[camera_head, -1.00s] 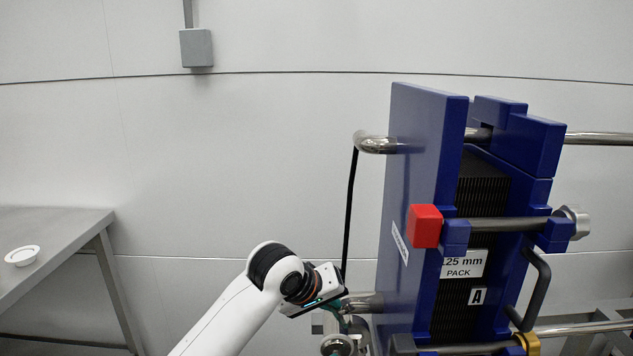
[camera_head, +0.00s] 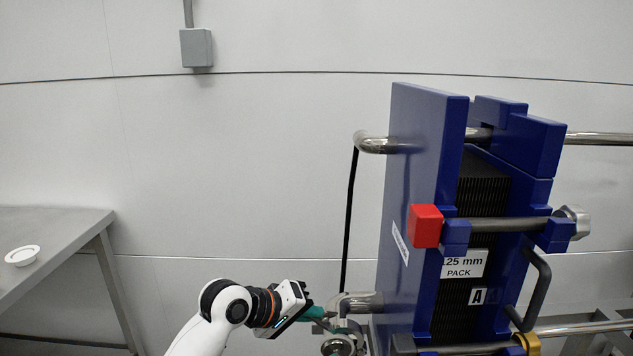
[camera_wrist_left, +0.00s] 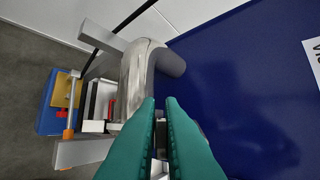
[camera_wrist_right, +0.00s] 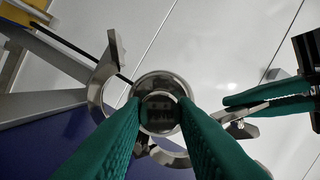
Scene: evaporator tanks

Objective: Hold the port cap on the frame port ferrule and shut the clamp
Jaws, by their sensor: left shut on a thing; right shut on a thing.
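My left gripper (camera_head: 317,313) reaches in from the left at the frame port, below the pipe elbow (camera_wrist_left: 145,75). Its green fingers (camera_wrist_left: 161,115) are closed. In the right wrist view the left fingers (camera_wrist_right: 262,102) pinch a thin metal arm of the clamp (camera_wrist_right: 243,114). The clamp looks open, its curved jaws (camera_wrist_right: 103,82) spread around the port. My right gripper (camera_wrist_right: 158,112) has its fingers either side of the round, shiny port cap (camera_wrist_right: 160,84), shut on it. The ferrule behind the cap is hidden, so I cannot tell if they touch.
The blue plate pack frame (camera_head: 425,190) with a red block (camera_head: 425,226) stands at the right. A steel table (camera_head: 60,225) with a white dish (camera_head: 22,255) is at the far left. Bare wall and free room lie between them.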

